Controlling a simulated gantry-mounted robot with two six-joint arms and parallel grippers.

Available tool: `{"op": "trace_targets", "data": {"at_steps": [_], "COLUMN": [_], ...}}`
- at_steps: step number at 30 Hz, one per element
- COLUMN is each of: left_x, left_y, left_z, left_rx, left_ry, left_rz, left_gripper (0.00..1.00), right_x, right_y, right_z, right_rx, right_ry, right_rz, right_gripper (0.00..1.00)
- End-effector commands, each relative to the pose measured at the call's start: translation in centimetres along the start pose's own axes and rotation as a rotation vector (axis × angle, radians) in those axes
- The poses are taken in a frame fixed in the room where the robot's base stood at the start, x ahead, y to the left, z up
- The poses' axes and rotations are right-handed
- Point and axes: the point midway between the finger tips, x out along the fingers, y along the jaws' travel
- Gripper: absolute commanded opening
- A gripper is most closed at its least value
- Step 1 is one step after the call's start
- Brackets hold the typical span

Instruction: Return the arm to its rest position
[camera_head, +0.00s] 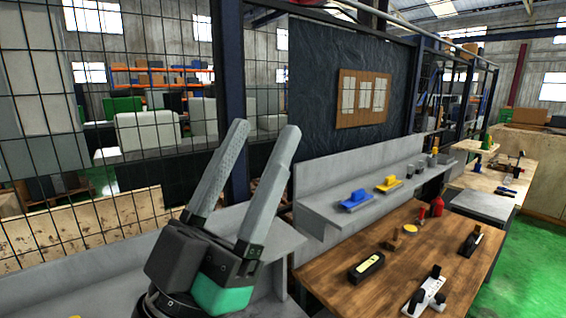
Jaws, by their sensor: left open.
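My left gripper (256,140) shows large at the lower left of the head view. Its two grey fingers point up and are apart, with nothing between them. Its dark body and green band are at the bottom of the picture, in front of the grey shelf. It touches nothing that I can see. My right gripper is not in view.
A wooden workbench (392,262) at lower right holds a black-and-yellow box (366,267), a red bottle (437,207) and other tools. A grey shelf (330,214) above it carries blue (356,201) and yellow (389,184) items. A wire mesh fence (120,120) stands at left.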

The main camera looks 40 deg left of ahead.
Motion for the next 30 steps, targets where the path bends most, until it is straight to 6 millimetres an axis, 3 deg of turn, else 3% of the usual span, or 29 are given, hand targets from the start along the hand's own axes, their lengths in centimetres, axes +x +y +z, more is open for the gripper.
{"op": "trace_targets", "data": {"at_steps": [1, 4, 11, 14, 17, 25, 27, 30], "left_x": [-0.2, -0.4, -0.4, 0.5, 2.7, 12.2, 13.9, 14.9], "left_y": [1.6, 3.2, 3.2, 3.2, 3.1, 2.8, 2.7, 2.7], "left_z": [-0.1, 0.1, 0.2, -0.4, -2.2, -9.7, -11.1, -11.9], "left_rx": [-0.082, -0.157, -0.158, -0.156, -0.155, -0.153, -0.153, -0.153], "left_ry": [-0.028, -0.063, -0.068, -0.068, -0.068, -0.067, -0.067, -0.067], "left_rz": [0.053, 0.106, 0.108, 0.107, 0.106, 0.105, 0.105, 0.105], "left_gripper": [0.59, 0.59, 0.59, 0.59, 0.59, 0.59, 0.59, 0.59], "right_x": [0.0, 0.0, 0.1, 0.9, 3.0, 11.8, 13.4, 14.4], "right_y": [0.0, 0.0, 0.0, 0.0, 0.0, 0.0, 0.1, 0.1], "right_z": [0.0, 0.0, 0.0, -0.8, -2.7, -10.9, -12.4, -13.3], "right_rx": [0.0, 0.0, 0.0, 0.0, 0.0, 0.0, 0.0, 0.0], "right_ry": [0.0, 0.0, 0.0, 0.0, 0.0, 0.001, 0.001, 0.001], "right_rz": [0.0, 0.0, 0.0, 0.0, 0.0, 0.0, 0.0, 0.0], "right_gripper": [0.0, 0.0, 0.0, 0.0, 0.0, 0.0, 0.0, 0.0]}}
